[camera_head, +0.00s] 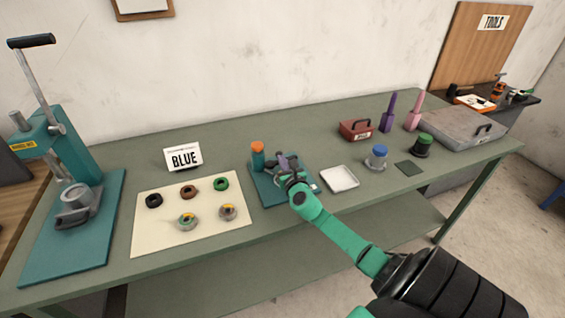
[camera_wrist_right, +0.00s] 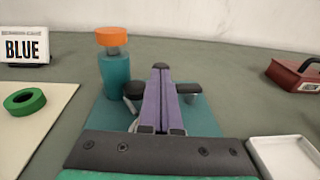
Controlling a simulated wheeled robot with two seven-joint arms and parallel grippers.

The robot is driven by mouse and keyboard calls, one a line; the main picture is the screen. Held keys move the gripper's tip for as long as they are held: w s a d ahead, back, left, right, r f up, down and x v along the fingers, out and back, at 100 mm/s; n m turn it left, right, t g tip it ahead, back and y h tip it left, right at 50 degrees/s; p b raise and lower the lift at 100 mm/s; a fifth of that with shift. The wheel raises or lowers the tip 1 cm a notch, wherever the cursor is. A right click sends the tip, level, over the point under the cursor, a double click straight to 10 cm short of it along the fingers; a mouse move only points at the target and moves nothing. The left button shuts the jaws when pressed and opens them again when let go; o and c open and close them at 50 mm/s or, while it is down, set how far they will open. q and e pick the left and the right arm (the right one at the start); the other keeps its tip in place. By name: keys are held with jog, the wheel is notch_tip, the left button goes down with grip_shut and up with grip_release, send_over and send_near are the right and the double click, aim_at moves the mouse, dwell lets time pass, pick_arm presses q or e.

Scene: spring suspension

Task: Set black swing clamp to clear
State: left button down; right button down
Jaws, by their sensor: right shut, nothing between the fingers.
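The teal fixture (camera_head: 262,190) stands on the green bench, with a teal post under an orange cap (camera_head: 257,147) at its back left; the orange cap also shows in the right wrist view (camera_wrist_right: 114,36). Black parts that look like the swing clamp (camera_wrist_right: 134,90) show on both sides of my fingers; its middle is hidden behind them, so I cannot tell its angle. My right gripper (camera_head: 288,160) is over the fixture. Its two purple fingers with dark tips (camera_wrist_right: 160,70) are shut together and empty, close to the black parts; contact is unclear. My left gripper is out of view.
A cream mat (camera_head: 145,235) with several rings and a BLUE sign (camera_head: 184,157) lie left. A white tray (camera_head: 340,179) is just right of the fixture. A red box (camera_head: 356,130), blue-topped (camera_head: 377,156) and green-topped (camera_head: 423,144) parts stand further right. A teal press (camera_head: 68,150) stands far left.

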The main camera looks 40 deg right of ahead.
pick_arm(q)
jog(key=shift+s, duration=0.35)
pick_arm(e)
jog(key=shift+w, duration=0.1)
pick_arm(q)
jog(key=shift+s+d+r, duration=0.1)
